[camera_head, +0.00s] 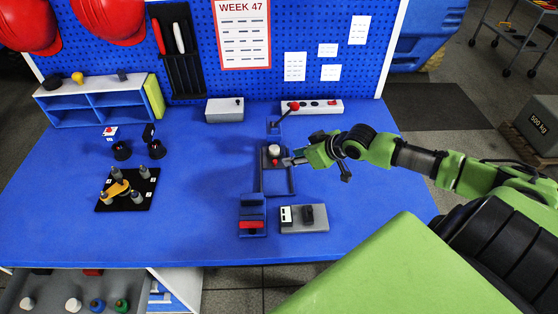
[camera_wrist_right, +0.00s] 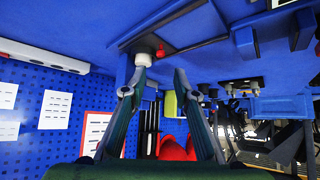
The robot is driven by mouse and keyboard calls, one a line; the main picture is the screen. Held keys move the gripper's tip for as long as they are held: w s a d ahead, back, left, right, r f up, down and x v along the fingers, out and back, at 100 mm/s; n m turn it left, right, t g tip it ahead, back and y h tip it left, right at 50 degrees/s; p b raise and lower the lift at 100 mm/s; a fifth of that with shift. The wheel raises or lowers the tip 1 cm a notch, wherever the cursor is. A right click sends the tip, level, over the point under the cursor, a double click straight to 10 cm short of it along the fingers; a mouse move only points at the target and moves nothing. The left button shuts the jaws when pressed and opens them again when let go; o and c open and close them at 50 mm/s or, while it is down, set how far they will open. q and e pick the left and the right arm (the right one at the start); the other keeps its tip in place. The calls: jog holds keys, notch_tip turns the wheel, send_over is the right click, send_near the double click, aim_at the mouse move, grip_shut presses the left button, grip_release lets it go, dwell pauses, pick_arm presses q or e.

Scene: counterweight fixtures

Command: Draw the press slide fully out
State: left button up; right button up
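My right gripper (camera_head: 290,161) is just right of the knob. In the right wrist view my gripper (camera_wrist_right: 162,67) has its fingers apart with nothing between them. The pale knob (camera_wrist_right: 145,58) shows at the left fingertip; I cannot tell whether they touch. My left gripper is not in view.
In front of the press are a dark block with a red bar (camera_head: 252,225) and a grey switch box (camera_head: 318,219). A black board with pegs (camera_head: 126,205) lies at left. A white box (camera_head: 224,110) and control strip (camera_head: 320,106) stand behind.

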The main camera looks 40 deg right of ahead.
aim_at(276, 161)
jog(key=x, duration=0.5)
jog(key=shift+a+r, duration=0.1)
jog(key=x, duration=0.3)
jog(key=shift+w, duration=0.1)
jog(key=shift+w+f, duration=0.2)
jog(key=shift+f, duration=0.25)
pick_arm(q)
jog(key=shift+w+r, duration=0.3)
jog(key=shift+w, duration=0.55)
pick_arm(e)
grip_shut()
